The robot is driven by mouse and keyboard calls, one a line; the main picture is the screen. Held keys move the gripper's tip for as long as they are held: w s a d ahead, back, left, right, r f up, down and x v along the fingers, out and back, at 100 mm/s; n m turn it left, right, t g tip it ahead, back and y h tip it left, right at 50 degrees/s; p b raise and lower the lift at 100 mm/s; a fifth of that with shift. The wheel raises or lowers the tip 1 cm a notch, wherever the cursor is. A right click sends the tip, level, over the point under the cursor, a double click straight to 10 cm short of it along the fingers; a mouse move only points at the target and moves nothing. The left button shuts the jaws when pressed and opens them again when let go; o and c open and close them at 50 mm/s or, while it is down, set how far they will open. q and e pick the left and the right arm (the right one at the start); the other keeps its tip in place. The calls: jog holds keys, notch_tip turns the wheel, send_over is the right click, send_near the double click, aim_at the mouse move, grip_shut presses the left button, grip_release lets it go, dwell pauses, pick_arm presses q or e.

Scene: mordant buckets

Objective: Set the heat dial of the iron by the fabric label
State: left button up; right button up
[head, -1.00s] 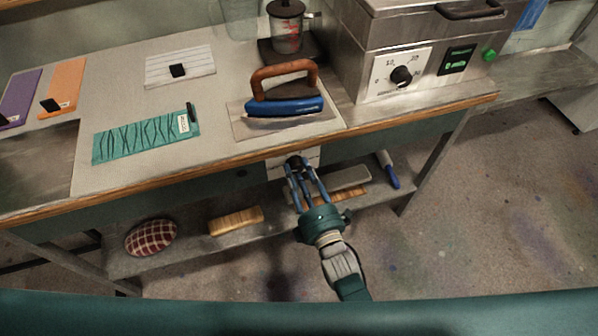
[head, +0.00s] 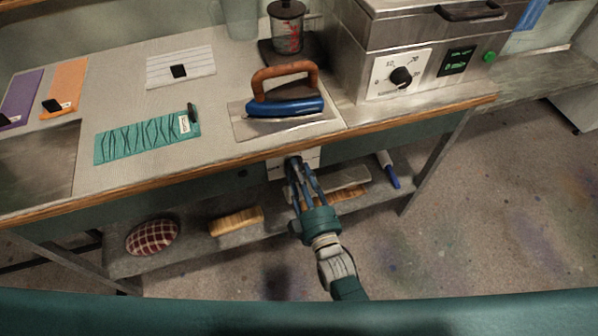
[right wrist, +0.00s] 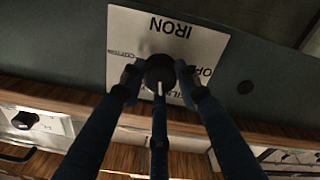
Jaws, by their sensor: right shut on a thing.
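The iron (head: 285,106), with a blue body and brown handle, rests on a pale board on the table. The teal fabric (head: 140,140) lies left of it with a white label (head: 184,124), whose text is too small to read. The heat dial's white plate (right wrist: 130,32) is on the table's front, printed IRON, upside down in the right wrist view. Its dark knob (right wrist: 160,70) has a white pointer line towards the picture's bottom. My right gripper (head: 293,163) is shut on the knob; its fingers hide part of the lettering. My left gripper is not in view.
A metal box with its own dial (head: 401,77) stands at the table's right. The shelf below holds a checked cushion (head: 152,237), a brush (head: 236,221) and a blue-handled tool (head: 389,170).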

jog(key=m, duration=2.4)
jog(key=shift+a+h, duration=0.1)
jog(key=shift+h, duration=0.3)
jog(key=shift+m, duration=0.3)
jog(key=o, duration=1.1)
jog(key=shift+o, duration=0.2)
jog(key=shift+s, duration=0.1)
jog(key=v, duration=1.2)
jog(key=shift+r, duration=0.35)
